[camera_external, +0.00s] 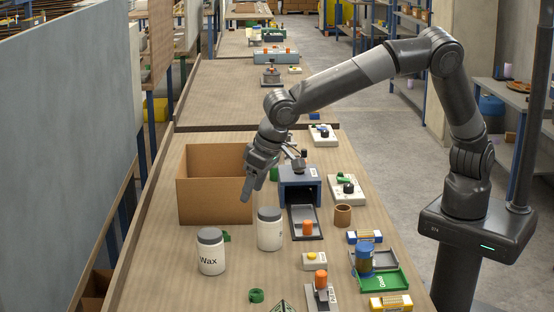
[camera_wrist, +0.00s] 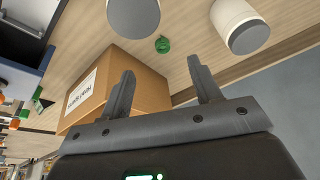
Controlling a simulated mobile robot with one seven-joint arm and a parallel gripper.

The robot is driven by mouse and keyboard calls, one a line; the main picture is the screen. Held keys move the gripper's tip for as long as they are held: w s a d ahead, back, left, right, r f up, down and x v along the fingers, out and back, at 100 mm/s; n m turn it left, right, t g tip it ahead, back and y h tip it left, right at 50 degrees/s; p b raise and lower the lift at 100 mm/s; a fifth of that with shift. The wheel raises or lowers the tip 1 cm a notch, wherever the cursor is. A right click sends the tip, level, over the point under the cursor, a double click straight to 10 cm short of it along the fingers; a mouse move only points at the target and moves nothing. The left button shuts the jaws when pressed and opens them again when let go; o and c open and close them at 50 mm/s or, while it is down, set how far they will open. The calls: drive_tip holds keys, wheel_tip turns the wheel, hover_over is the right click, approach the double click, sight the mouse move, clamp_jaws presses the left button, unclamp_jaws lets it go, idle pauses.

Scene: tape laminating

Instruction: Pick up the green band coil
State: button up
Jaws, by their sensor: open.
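My gripper (camera_external: 248,188) is open and empty, pointing down beside the cardboard box's right front edge. In the wrist view both fingers of my gripper (camera_wrist: 160,70) stand apart with nothing between them. A small green coil (camera_wrist: 162,44) lies on the table beyond the fingertips, between two white jars. It seems to be the green piece (camera_external: 227,237) partly hidden behind the Wax jar in the external view. Another green ring (camera_external: 257,295) lies near the front of the table. I cannot tell from the frames which is the band coil.
The Wax jar (camera_external: 211,252) and a second white jar (camera_external: 269,230) stand close to the coil. The cardboard box (camera_external: 214,200) is behind them. A blue machine (camera_external: 299,186), an orange-topped stand (camera_external: 321,287) and a green tray (camera_external: 384,282) occupy the right side.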

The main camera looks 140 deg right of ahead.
sight(224, 234)
drive_tip(key=shift+m+g+h, duration=0.3)
drive_tip(key=shift+m+h, duration=0.1)
drive_tip(key=shift+h, duration=0.1)
drive_tip(key=x, duration=0.5)
drive_tip(key=w+d+x, duration=0.1)
drive_tip(key=x, duration=0.4)
drive_tip(key=d+r+x, duration=0.1)
drive_tip(key=x, duration=0.4)
drive_tip(key=shift+w+f, duration=0.25)
drive_tip(key=shift+w, duration=0.15)
drive_tip(key=shift+c, duration=0.6)
drive_tip(key=c, duration=0.9)
